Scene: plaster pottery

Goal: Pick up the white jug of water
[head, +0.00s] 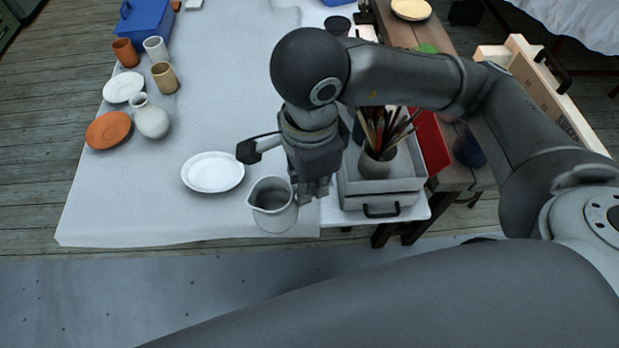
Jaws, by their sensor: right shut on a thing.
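The white jug (273,222) looks pale grey-white and stands upright near the front edge of the cloth-covered table, its spout to the left and its open top facing me. Its inside is dark, and I cannot make out the water level. My right gripper (312,190) comes down from above at the jug's right side, where a handle would be. It is shut on the jug there; the fingers hide the contact. I cannot tell whether the jug's base touches the table. My left gripper is out of view.
A white plate (213,172) lies just left of the jug. A grey drawer box (383,205) with a brush pot (377,163) stands close right. Cups, a vase (151,120) and an orange plate (109,130) sit far left. The table front left is clear.

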